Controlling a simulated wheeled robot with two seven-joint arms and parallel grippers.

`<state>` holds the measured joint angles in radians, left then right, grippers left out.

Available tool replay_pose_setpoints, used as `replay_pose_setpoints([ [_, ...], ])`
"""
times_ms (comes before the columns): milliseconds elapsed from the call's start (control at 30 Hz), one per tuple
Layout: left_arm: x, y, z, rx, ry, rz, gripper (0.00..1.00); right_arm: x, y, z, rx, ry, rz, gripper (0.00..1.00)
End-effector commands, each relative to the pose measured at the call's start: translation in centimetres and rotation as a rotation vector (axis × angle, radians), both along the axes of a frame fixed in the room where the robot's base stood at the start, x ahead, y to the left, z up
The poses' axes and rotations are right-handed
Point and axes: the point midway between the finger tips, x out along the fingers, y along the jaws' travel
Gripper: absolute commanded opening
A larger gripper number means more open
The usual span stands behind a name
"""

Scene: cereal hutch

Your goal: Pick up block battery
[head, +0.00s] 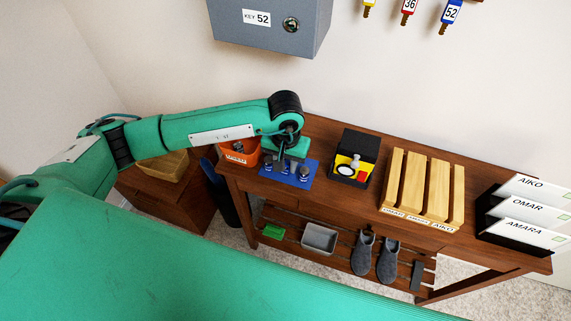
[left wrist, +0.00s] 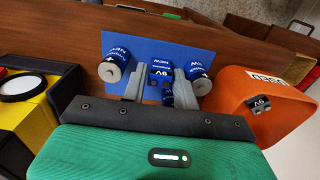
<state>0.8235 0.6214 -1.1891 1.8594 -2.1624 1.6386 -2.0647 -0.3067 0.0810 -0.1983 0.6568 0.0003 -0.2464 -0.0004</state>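The block battery (left wrist: 159,71), blue and marked 9V, sits on the blue mat (left wrist: 150,44) in the left wrist view. My left gripper (left wrist: 160,83) is over the mat with its grey fingers apart, one on each side of the block battery, with gaps showing. A round blue battery (left wrist: 114,66) stands left of the fingers and another (left wrist: 198,77) right of them. Part of another blue item (left wrist: 167,97) shows between the fingers, mostly hidden. In the head view my left gripper (head: 284,163) hides the block battery. My right gripper is not in view.
An orange bin (head: 232,156) labelled USED, holding another 9V battery (left wrist: 261,104), stands on one side of the mat. A black and yellow tester (head: 354,158) stands on the other. A wooden slotted rack (head: 421,187) and labelled trays (head: 521,210) stand farther right.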

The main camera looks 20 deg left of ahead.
Motion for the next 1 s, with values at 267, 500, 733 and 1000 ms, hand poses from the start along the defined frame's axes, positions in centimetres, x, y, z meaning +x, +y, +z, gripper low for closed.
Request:
replay_pose_setpoints([
  [267,0.0,0.0,-1.6,0.0,-0.001,-0.001,0.29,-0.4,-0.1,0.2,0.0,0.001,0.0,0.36],
  [500,0.0,0.0,-1.6,0.0,-0.001,-0.001,0.06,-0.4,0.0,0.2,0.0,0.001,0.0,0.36],
  [733,0.0,0.0,-1.5,0.0,-0.001,-0.001,0.01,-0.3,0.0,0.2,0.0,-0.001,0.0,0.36],
  [1000,0.1,0.0,-0.4,-0.002,-0.002,-0.001,0.01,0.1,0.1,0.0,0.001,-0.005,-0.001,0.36],
])
